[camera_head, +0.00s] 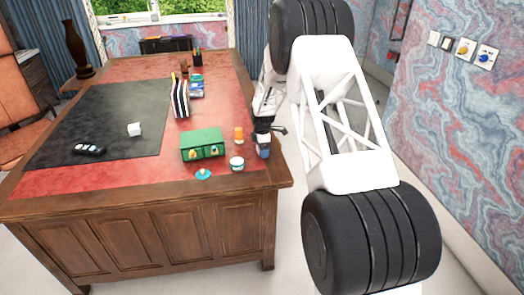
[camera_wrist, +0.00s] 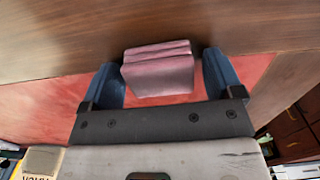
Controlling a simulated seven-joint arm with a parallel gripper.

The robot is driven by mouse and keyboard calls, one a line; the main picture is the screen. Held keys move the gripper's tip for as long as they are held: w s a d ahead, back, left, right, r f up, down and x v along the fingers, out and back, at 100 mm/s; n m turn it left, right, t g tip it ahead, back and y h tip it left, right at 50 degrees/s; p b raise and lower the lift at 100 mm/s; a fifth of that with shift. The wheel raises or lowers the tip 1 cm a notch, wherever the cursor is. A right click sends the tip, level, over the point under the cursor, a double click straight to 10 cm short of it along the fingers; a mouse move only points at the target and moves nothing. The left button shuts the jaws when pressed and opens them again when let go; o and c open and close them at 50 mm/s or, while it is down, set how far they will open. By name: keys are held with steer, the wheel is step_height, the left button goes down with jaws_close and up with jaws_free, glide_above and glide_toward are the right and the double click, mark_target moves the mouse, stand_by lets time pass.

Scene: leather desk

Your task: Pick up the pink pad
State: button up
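The pink pad (camera_wrist: 158,72) is a small, thick, folded-looking block in the wrist view. It lies between the two blue fingers of my gripper (camera_wrist: 163,68). The gripper is open, with one finger on each side of the pad. A narrow gap shows on the right; on the left the finger is very close, and I cannot tell if it touches. In the head view my gripper (camera_head: 263,148) is at the right edge of the desk, and I cannot make out the pad there.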

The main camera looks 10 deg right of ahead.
steer(key=c, duration=0.8)
steer(key=shift+r, duration=0.2)
steer(key=shift+r, duration=0.55)
step_height(320, 180, up, 2)
steer(key=shift+r, duration=0.1)
steer(key=s, duration=0.5)
steer(key=s+r, duration=0.1)
steer(key=s, duration=1)
steer(key=shift+a+r, duration=0.15)
steer(key=o, duration=0.3)
steer(key=shift+c, duration=1.2)
